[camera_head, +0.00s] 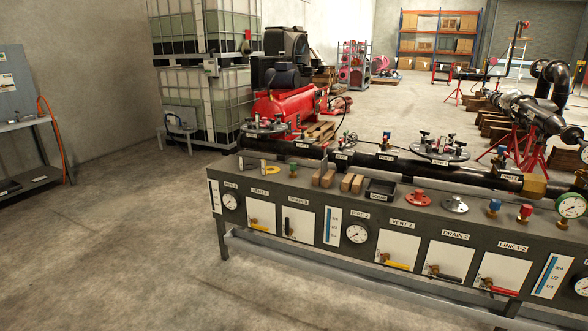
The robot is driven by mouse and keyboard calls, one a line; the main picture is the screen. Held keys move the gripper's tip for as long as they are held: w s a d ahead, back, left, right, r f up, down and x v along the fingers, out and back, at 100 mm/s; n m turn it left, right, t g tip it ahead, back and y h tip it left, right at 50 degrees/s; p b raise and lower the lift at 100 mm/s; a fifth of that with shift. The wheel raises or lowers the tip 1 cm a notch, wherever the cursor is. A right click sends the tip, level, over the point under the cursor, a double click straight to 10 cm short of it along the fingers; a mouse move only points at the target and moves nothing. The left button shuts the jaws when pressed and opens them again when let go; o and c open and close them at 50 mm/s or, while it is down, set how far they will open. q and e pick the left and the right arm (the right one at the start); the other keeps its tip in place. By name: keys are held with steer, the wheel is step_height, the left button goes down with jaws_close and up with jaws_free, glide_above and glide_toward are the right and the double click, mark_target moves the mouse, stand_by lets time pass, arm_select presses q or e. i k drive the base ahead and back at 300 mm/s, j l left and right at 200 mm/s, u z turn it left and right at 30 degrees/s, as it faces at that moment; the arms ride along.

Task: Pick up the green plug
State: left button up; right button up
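The green plug (293,164) is small in the camera_head view. It stands upright on the top of the dark grey bench (330,202), near the bench's left end and behind the DRAIN 1 panel. Neither of my grippers is in view, and nothing is seen touching the plug.
Right of the plug are wooden blocks (327,178), a dark tray (380,188), a red flange (417,198), a grey flange (454,204), a blue plug (494,206) and a red plug (525,212). A dark pipe (400,165) runs behind. The floor at front left is clear.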

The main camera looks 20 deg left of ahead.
mark_target(293, 164)
steer(key=i+j, duration=0.3)
steer(key=i+j+z, duration=0.1)
steer(key=i+j, duration=0.25)
steer(key=j, duration=0.15)
steer(key=i+j+z, duration=0.1)
steer(key=i+j, duration=0.45)
steer(key=j, duration=0.3)
